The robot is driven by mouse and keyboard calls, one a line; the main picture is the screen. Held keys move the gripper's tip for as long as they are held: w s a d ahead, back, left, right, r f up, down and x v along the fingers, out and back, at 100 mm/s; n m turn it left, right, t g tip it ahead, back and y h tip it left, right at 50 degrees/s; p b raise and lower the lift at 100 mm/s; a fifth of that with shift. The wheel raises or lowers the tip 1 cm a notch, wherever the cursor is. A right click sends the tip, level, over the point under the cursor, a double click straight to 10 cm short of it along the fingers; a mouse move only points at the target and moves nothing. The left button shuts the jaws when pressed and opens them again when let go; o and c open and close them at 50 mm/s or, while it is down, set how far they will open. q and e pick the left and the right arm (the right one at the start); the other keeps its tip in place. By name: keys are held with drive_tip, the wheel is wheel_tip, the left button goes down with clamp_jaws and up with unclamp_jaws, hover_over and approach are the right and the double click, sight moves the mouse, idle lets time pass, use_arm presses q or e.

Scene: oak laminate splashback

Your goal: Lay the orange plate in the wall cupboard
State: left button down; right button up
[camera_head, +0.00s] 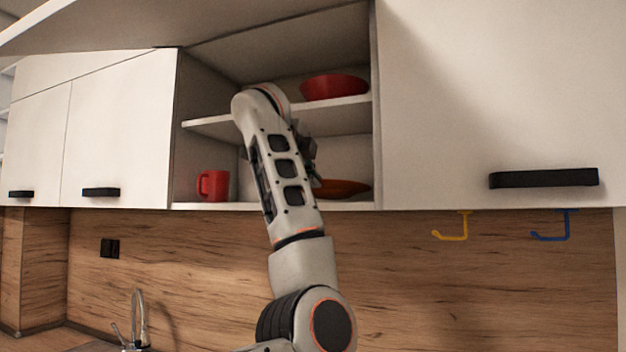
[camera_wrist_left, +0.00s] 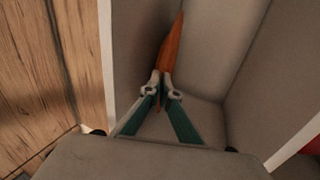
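The orange plate (camera_head: 345,188) is inside the open wall cupboard (camera_head: 284,206), low over its bottom board and to the right of my arm. In the head view it looks nearly flat; I cannot tell whether it rests on the board. My left gripper (camera_wrist_left: 161,88) is shut on the plate's near edge. In the left wrist view the plate (camera_wrist_left: 172,48) shows edge-on, reaching past the fingertips into the cupboard. In the head view my arm hides most of the gripper (camera_head: 311,160) and the plate's left part. My right gripper is not in view.
A red mug (camera_head: 213,186) stands on the bottom board at the left. A red bowl (camera_head: 333,87) sits on the middle shelf (camera_head: 345,101) above the plate. The lifted door (camera_head: 180,22) is overhead. A closed door (camera_head: 500,100) is at the right.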

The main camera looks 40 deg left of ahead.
use_arm(q)
drive_tip(key=shift+f, duration=0.2)
drive_tip(key=shift+f+b, duration=0.35)
drive_tip(key=shift+b, duration=0.1)
drive_tip(key=c, duration=2.2)
unclamp_jaws()
drive_tip(key=shift+s, duration=0.1)
drive_tip(key=v, duration=1.2)
